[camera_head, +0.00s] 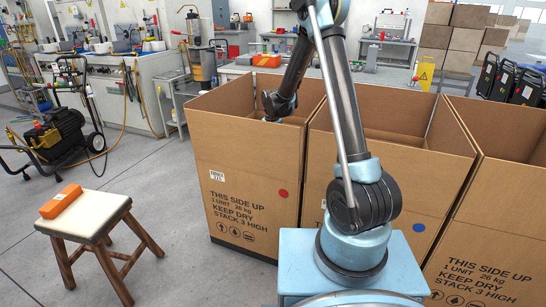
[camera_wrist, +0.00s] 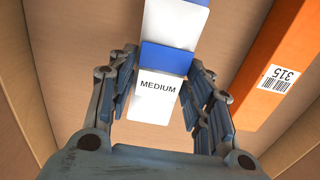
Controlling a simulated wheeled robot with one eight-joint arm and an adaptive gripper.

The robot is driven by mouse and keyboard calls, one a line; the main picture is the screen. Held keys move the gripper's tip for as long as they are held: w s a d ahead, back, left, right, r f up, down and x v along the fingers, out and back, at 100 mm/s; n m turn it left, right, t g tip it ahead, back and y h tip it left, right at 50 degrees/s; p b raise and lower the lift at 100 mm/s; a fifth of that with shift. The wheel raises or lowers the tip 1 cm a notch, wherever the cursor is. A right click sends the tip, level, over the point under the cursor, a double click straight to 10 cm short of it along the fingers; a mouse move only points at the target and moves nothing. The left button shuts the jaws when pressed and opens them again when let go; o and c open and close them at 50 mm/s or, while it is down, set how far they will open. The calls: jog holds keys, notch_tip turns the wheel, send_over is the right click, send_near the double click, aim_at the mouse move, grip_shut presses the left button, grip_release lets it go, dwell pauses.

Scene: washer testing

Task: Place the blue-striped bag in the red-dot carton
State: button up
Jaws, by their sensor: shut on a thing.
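The blue-striped bag (camera_wrist: 162,95) is white with a blue band and a "MEDIUM" label in the wrist view. My gripper (camera_wrist: 160,66) is shut on it, with fingers on both sides. Brown cardboard surfaces surround them. The red-dot carton (camera_head: 245,160) is the left one of the row in the head view, with its top open and a red dot on its front. My arm reaches down into this carton. Its front wall hides the fingers and the bag in the head view. I cannot tell whether the bag touches the carton's floor.
An orange box (camera_wrist: 268,75) with a barcode marked 315 is beside the bag on the right. A blue-dot carton (camera_head: 395,205) stands right of the red-dot carton, with another open carton (camera_head: 495,235) beyond. A stool (camera_head: 92,215) bearing an orange pack (camera_head: 61,201) stands at left.

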jog(key=shift+f, duration=2)
jog(key=o, duration=1.1)
notch_tip(320, 180, up, 12)
jog(key=shift+r, duration=0.1)
